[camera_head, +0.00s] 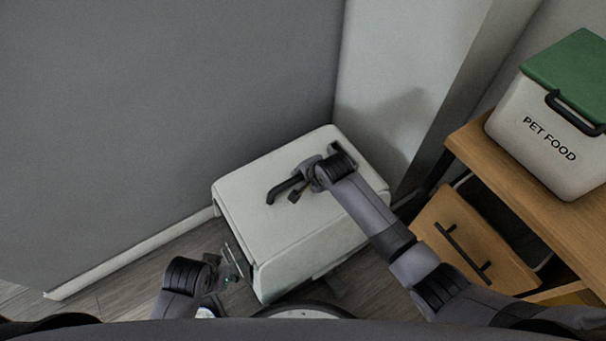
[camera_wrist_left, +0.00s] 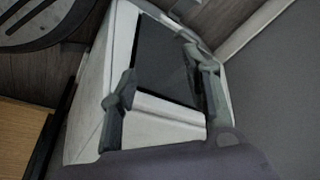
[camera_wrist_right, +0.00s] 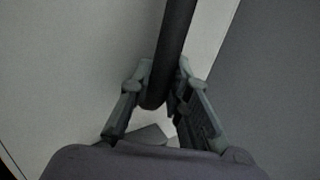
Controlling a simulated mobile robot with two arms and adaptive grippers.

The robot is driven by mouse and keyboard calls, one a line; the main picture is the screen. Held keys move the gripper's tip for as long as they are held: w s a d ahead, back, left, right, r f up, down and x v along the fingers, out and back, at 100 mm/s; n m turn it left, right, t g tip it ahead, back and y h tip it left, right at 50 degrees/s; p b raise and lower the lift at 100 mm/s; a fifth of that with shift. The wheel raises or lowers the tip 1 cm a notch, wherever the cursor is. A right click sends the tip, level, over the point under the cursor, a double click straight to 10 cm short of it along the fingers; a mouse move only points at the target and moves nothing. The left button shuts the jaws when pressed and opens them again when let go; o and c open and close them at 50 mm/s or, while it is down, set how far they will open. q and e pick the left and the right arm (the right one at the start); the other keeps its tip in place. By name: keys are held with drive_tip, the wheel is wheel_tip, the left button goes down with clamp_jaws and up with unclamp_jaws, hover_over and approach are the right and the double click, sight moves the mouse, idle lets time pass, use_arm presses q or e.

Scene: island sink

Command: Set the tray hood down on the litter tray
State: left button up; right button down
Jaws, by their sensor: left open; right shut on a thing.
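The tray hood (camera_head: 245,185) is a large white box with rounded edges and a black bar handle (camera_head: 285,188) on top. My right gripper (camera_head: 297,188) is shut on this handle; the right wrist view shows the dark bar (camera_wrist_right: 172,45) between its fingers. My left gripper (camera_head: 233,268) is open at the hood's lower left side. In the left wrist view its spread fingers (camera_wrist_left: 162,90) are in front of the hood's dark opening (camera_wrist_left: 163,58). I cannot make out the litter tray separately under the hood, nor whether the two touch.
A grey wall (camera_head: 150,110) stands behind and left of the hood, with a white baseboard. At right, a wooden cabinet (camera_head: 460,235) carries a white pet food bin (camera_head: 530,135) with a green lid. Some wood floor (camera_head: 130,290) is clear at left.

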drive_tip(key=shift+w+f, duration=0.1)
drive_tip(key=shift+f, duration=0.2)
idle(0.6)
drive_tip(key=c, duration=1.5)
unclamp_jaws()
drive_tip(key=shift+o, duration=0.4)
drive_tip(key=shift+f, duration=0.1)
drive_tip(key=shift+s+f, duration=0.15)
drive_tip(key=shift+s, duration=0.05)
drive_tip(key=shift+s+d+r, duration=0.1)
drive_tip(key=shift+d+r, duration=0.05)
drive_tip(key=shift+r, duration=0.3)
drive_tip(key=v, duration=1.1)
drive_tip(key=shift+r, duration=0.2)
drive_tip(key=shift+f, duration=0.1)
